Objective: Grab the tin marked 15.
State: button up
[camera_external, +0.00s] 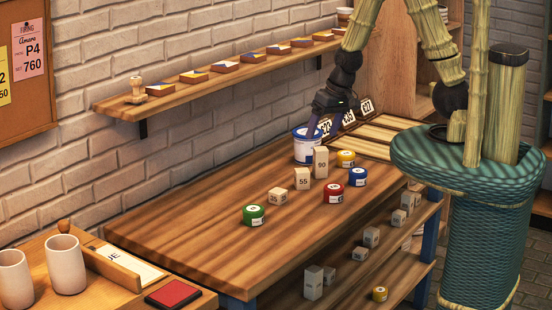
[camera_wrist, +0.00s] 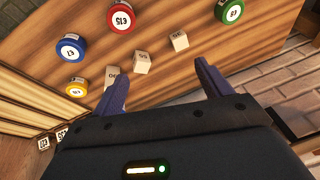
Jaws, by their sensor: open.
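The red tin (camera_external: 333,192) stands on the wooden table at the right, in front of the blue tin (camera_external: 358,177). In the wrist view the red tin (camera_wrist: 121,18) shows its lid marked £15 near the top edge, beyond my fingers. My gripper (camera_external: 311,132) is over the back of the table, at the white and blue pot, well apart from the red tin. In the wrist view my gripper (camera_wrist: 156,75) is open, with no tin between its purple fingers.
The yellow tin (camera_external: 346,158) and green tin (camera_external: 253,215) stand on the table. Pale blocks stand between, including a tall one marked 90 (camera_external: 320,161) and one marked 55 (camera_external: 304,179). The white and blue pot (camera_external: 306,152) is by my gripper. The table's left part is clear.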

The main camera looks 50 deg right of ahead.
aim_at(339, 198)
jog(key=s+a+f+m+h, duration=0.1)
jog(key=a+f, duration=0.2)
jog(key=f, duration=0.2)
jog(key=s+a+f+m+t+h+b, duration=0.1)
jog(key=s+a+f, duration=0.1)
jog(key=f, duration=0.3)
jog(key=s+a+f+m+t+h, duration=0.1)
jog(key=s+a+f, duration=0.1)
jog(key=a+f, duration=0.2)
jog(key=shift+s+a+f+b, duration=0.1)
jog(key=shift+a+f+b, duration=0.1)
jog(key=shift+f, duration=0.15)
jog(key=shift+s+a+f+b, duration=0.1)
jog(key=shift+f+b, duration=0.1)
jog(key=shift+f, duration=0.1)
jog(key=s+f+t+h, duration=0.1)
jog(key=s+d+f+t+h, duration=0.1)
jog(key=s, duration=0.1)
jog(key=s+d+f+t+h+b, duration=0.1)
jog(key=s, duration=0.1)
jog(key=shift+f+m, duration=0.3)
jog(key=shift+f, duration=0.1)
jog(key=s+d+n+t+h, duration=0.1)
jog(key=s+d+t, duration=0.3)
jog(key=s+t, duration=0.2)
jog(key=shift+s+d+r+t+b, duration=0.25)
jog(key=shift+s+r+t+b, duration=0.1)
jog(key=shift+s+t+b, duration=0.15)
jog(key=shift+h, duration=0.3)
